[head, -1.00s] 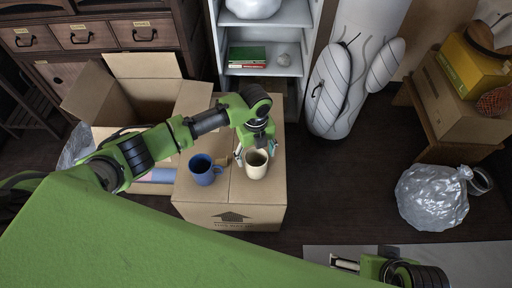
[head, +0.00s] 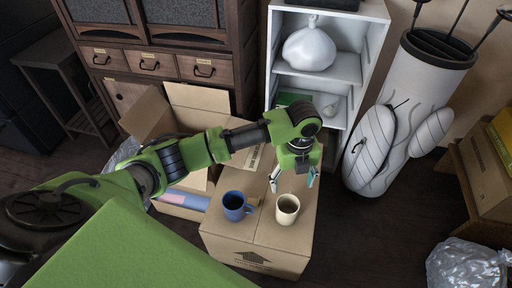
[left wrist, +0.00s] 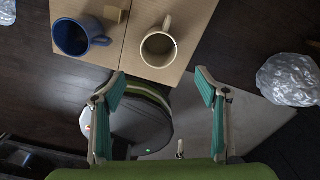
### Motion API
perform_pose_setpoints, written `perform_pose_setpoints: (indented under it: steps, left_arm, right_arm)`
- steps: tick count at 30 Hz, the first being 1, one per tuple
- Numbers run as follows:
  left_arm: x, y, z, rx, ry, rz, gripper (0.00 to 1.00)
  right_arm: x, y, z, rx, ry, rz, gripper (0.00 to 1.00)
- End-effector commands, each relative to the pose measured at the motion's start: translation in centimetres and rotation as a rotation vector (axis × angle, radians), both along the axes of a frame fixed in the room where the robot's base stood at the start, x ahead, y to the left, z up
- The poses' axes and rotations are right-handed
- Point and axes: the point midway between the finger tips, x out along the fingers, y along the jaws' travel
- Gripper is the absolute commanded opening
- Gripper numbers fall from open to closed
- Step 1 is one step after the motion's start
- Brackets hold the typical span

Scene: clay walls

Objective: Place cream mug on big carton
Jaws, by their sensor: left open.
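The cream mug (head: 287,209) stands upright on top of the big carton (head: 262,262), near its right edge. It also shows in the left wrist view (left wrist: 158,48), with its handle toward the top. My left gripper (head: 294,180) is open and empty, just behind and above the mug in the head view. In the left wrist view the open fingers (left wrist: 160,78) are apart from the mug, which lies beyond the tips. My right gripper is not in view.
A blue mug (head: 235,206) stands on the same carton, left of the cream one. An open carton (head: 190,100) is behind it. A white shelf (head: 343,100) and a golf bag (head: 408,125) stand behind to the right. A plastic bag (head: 466,267) lies at lower right.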

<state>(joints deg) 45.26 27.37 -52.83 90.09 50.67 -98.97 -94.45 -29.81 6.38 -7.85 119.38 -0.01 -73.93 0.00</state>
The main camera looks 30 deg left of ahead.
Motion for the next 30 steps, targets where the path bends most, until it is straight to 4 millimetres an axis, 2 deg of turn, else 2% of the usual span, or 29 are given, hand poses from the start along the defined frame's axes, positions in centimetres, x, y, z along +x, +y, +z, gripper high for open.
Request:
perform_pose_setpoints:
  steps: [5,9,12,14,17,21,24,27,30]
  left_arm:
    - [-2.8,-3.3,-3.5,-0.09,-0.007,0.204,0.67]
    - [-6.1,-6.1,-6.8,-0.207,-0.009,0.558,0.67]
    - [-8.4,-6.9,-8.6,-0.28,-0.001,0.852,0.67]
    - [-9.8,-6.6,-9.7,-0.312,0.007,1.038,0.67]
    - [-12.5,-5.2,-11.4,-0.346,0.014,1.359,0.67]
    - [-16.6,-1.4,-13.4,-0.352,-0.004,1.781,0.67]
    - [-19.3,1.6,-14.2,-0.34,-0.037,2.013,0.67]
    - [-21.3,3.8,-14.7,-0.326,-0.072,2.164,0.67]
    - [-22.3,5.0,-14.8,-0.318,-0.093,2.24,0.67]
  right_arm:
    - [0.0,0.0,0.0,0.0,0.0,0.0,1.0]
    - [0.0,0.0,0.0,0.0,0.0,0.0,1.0]
    - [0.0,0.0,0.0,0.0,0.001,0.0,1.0]
    - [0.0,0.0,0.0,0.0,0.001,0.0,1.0]
    - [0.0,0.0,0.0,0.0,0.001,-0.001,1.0]
    - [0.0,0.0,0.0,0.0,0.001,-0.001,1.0]
    - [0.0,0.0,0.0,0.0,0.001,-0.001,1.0]
    - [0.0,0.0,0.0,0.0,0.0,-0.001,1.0]
    - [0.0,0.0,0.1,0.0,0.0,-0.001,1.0]
